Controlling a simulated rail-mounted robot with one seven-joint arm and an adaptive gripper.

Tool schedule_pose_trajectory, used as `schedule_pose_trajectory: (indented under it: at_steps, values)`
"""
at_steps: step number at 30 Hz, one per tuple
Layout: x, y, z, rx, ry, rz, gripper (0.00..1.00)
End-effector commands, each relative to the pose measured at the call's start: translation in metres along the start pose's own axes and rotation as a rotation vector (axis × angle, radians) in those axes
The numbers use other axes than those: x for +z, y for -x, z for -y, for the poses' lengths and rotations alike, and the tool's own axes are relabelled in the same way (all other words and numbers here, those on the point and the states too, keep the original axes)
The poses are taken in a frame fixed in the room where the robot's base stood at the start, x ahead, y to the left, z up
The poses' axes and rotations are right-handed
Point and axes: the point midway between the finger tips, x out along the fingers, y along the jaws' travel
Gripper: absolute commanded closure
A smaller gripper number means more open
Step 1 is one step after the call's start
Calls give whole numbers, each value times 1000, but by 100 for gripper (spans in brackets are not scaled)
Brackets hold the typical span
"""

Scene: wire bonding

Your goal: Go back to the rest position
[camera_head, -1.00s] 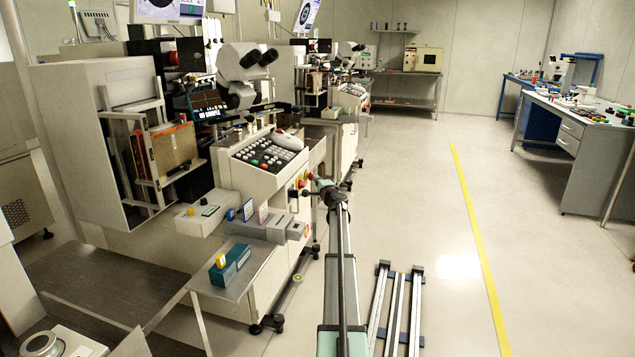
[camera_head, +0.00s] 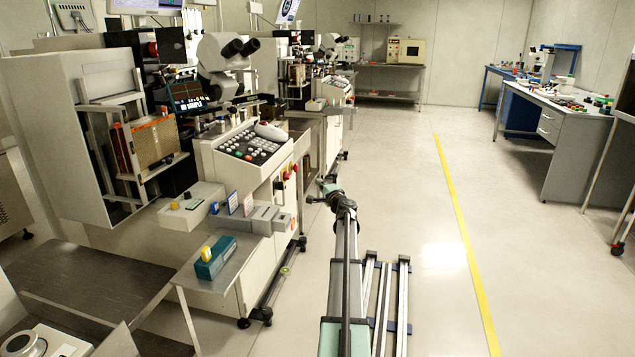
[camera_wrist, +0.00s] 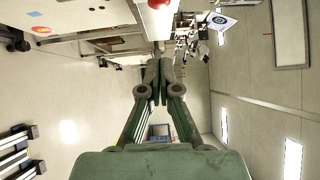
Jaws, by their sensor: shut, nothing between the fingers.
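My gripper shows in the wrist view (camera_wrist: 158,75), with its two fingers together and nothing between them. In the head view my arm reaches forward from the bottom middle. Its end (camera_head: 328,188) is small there, in the air to the right of the nearest wire bonding machine (camera_head: 240,175), over the aisle. The fingertips are too small to make out in the head view. The gripper looks apart from the machine's front panel with the red and yellow buttons.
A side table (camera_head: 212,278) carrying a teal block (camera_head: 216,262) juts out at the lower left. Floor rails (camera_head: 403,300) lie right of my arm. A yellow line (camera_head: 462,230) runs along the open aisle. A workbench (camera_head: 560,125) with small parts stands at right.

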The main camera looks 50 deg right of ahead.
Motion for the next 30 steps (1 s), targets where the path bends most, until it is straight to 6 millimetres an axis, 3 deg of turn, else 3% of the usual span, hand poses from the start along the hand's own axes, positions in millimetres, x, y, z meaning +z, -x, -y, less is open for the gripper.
schedule_pose_trajectory:
  at_steps: [13, 16, 19, 23, 30]
  values:
    - [2, 0, 0, -1, -3, 11, 100]
    - [14, 1, -3, 13, 20, 65, 100]
    - [42, 15, -17, 69, 102, 169, 100]
    - [88, 51, -72, 205, 208, 325, 100]
    - [191, 116, -188, 450, 322, 597, 100]
